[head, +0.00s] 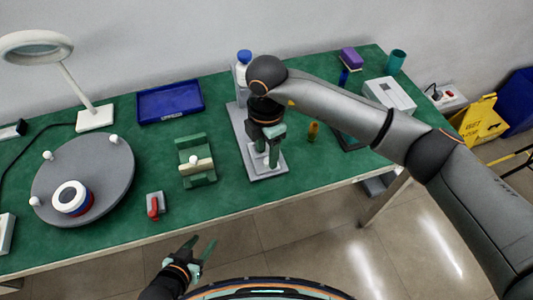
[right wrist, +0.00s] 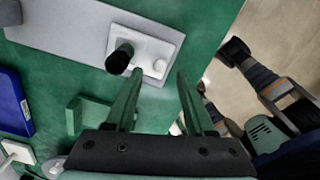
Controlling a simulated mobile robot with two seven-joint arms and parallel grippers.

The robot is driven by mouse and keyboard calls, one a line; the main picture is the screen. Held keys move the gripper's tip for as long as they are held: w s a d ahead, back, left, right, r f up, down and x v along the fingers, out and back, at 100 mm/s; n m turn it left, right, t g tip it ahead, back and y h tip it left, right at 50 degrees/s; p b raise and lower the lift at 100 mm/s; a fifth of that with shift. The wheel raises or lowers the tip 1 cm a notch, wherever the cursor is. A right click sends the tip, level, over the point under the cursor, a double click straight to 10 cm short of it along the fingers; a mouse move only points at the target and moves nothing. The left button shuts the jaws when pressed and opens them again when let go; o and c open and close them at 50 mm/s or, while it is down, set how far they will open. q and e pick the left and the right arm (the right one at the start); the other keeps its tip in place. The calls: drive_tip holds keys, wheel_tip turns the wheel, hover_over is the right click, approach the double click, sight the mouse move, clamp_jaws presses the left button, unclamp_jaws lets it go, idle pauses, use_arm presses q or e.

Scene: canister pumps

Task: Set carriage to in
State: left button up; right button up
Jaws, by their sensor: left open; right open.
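A long grey base (head: 240,125) with a light plate (head: 272,170) at its near end stands at the middle of the table; I take the plate for the carriage. In the right wrist view the plate (right wrist: 118,36) bears an upright black knob (right wrist: 120,58) and a low white disc (right wrist: 158,67). My right gripper (head: 266,158) is open above this plate, and its fingertips (right wrist: 158,76) point toward the knob and disc. Whether they touch is unclear; nothing shows held. My left gripper (head: 198,245) is open and empty in front of the table.
A green bracket with a white ball (head: 196,160) stands left of the base. A red-handled grey block (head: 154,206), a round grey turntable (head: 83,178) and a blue tray (head: 170,102) lie further left. A white box (head: 389,95) stands right, behind my right arm.

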drive_tip(key=shift+f, duration=1.15)
clamp_jaws()
idle(0.6)
